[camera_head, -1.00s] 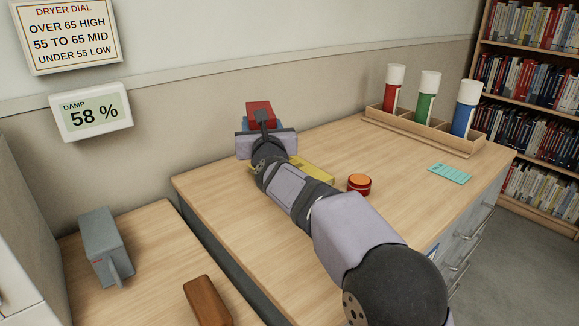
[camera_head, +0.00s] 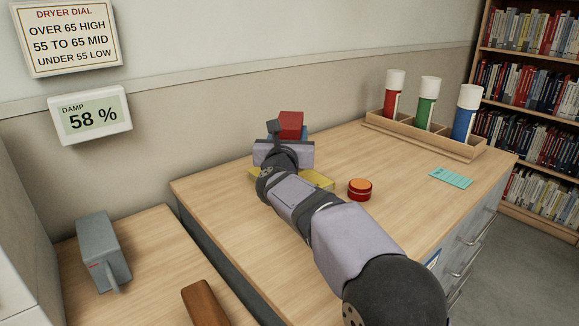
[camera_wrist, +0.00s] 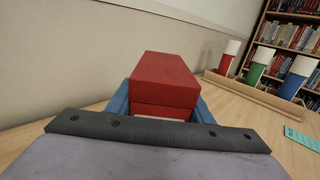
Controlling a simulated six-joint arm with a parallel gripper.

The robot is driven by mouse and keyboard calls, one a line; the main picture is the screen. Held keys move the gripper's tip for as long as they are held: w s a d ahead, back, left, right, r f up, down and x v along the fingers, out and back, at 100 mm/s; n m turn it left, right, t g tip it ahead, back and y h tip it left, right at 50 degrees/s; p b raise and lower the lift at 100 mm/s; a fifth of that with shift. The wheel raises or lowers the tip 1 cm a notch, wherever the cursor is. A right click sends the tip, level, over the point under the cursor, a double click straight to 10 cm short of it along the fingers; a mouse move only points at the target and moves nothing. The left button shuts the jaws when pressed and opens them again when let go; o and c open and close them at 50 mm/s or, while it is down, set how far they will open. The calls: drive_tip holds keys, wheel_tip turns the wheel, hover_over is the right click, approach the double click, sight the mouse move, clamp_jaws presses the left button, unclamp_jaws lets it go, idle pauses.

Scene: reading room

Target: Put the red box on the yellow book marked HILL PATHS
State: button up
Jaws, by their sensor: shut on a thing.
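The red box (camera_head: 291,122) is held at the far end of my arm, over the back part of the wooden desk. My gripper (camera_head: 287,134) is shut on it. In the wrist view the red box (camera_wrist: 165,80) sits between the two blue fingers of my gripper (camera_wrist: 160,102). The yellow book (camera_head: 318,180) lies on the desk below and nearer than the box, mostly hidden by my arm. Its marking cannot be read. My wrist hides the space under the box, so its height above the desk cannot be told.
A round red tin with an orange top (camera_head: 360,189) stands right of the book. A wooden rack (camera_head: 425,135) with red, green and blue white-capped tubes stands at the back right. A teal card (camera_head: 451,177) lies nearby. The wall (camera_head: 215,140) runs behind the desk.

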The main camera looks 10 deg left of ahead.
drive_tip(key=shift+f+b, duration=1.05)
drive_tip(key=shift+f, duration=2.3)
drive_tip(key=shift+f, duration=0.2)
drive_tip(key=o, duration=1.3)
drive_tip(key=shift+r, duration=0.1)
drive_tip(key=shift+r, duration=0.15)
drive_tip(key=shift+s, duration=0.35)
drive_tip(key=s+b, duration=0.1)
drive_tip(key=s, duration=1)
drive_tip(key=shift+s, duration=0.2)
